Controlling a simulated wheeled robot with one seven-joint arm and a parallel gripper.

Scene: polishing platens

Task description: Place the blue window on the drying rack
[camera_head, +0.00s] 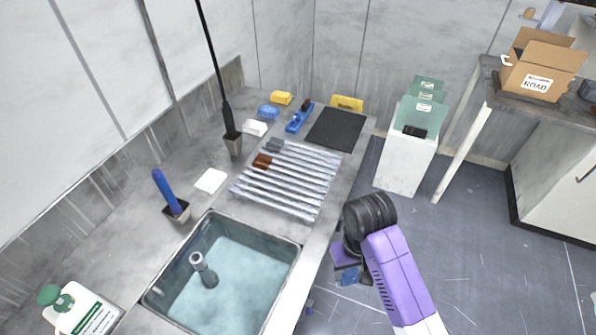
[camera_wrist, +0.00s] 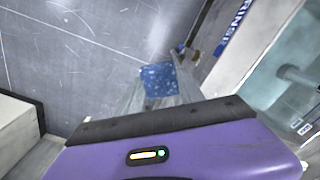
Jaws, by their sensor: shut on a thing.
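The blue window (camera_wrist: 160,82) is a small speckled blue square, held between my gripper's fingers (camera_wrist: 158,96) in the wrist view. In the head view the blue window (camera_head: 349,278) shows at the end of my gripper (camera_head: 347,267), off the counter's front edge and over the floor. My gripper is shut on it. The drying rack (camera_head: 281,192) is a set of pale metal slats on the counter, left of and behind my gripper. A brown piece (camera_head: 262,160) and a dark grey piece (camera_head: 274,145) stand at its far left end.
A water-filled sink (camera_head: 230,270) with a grey upright fitting lies in front of the rack. A dark mat (camera_head: 336,128), blue and yellow blocks and a blue tool (camera_head: 299,118) lie behind it. Most front slats look bare.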

